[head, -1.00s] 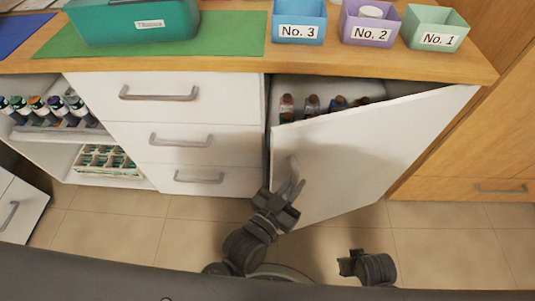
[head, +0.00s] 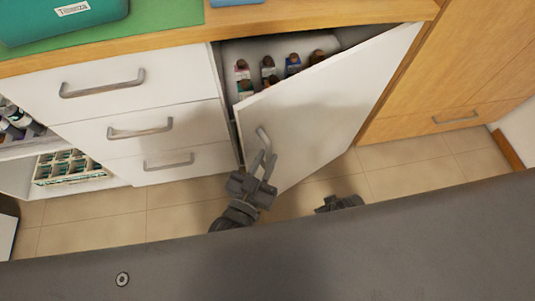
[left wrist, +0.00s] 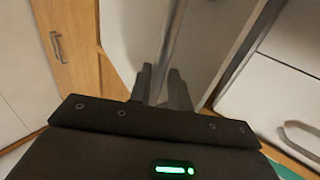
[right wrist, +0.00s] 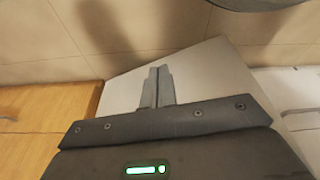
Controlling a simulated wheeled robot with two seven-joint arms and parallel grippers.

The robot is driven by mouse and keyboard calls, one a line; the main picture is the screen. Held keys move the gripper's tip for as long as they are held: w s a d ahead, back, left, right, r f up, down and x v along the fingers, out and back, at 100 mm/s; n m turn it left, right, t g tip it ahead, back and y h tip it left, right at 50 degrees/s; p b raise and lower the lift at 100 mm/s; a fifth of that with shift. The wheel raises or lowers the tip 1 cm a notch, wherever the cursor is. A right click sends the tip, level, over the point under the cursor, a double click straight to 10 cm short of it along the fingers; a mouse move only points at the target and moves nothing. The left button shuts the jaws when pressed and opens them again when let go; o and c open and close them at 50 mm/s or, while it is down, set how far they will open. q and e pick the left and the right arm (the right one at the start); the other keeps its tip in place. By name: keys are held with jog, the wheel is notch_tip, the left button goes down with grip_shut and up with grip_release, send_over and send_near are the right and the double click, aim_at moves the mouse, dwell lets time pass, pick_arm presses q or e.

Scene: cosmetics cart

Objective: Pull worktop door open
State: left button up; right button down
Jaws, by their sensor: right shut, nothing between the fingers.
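The white worktop door (head: 335,95) stands partly open in the head view, hinged at its right side and swung out from the cabinet on its left. Its grey bar handle (head: 263,137) is near the door's free left edge. My left gripper (head: 264,164) is at this handle; in the left wrist view the handle bar (left wrist: 170,45) runs between its two fingers (left wrist: 160,84), which look closed on it. My right gripper (right wrist: 157,85) is shut and empty, low in front of the door (right wrist: 195,75); only part of that arm shows in the head view.
Small bottles (head: 268,66) stand inside the cabinet behind the door. A drawer stack (head: 140,115) is left of it, a wooden cabinet (head: 450,60) right. The worktop (head: 170,45) carries a teal box (head: 60,20). Tiled floor (head: 110,208) is clear in front.

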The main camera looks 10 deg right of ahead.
pick_arm(q)
jog(key=v, duration=0.9)
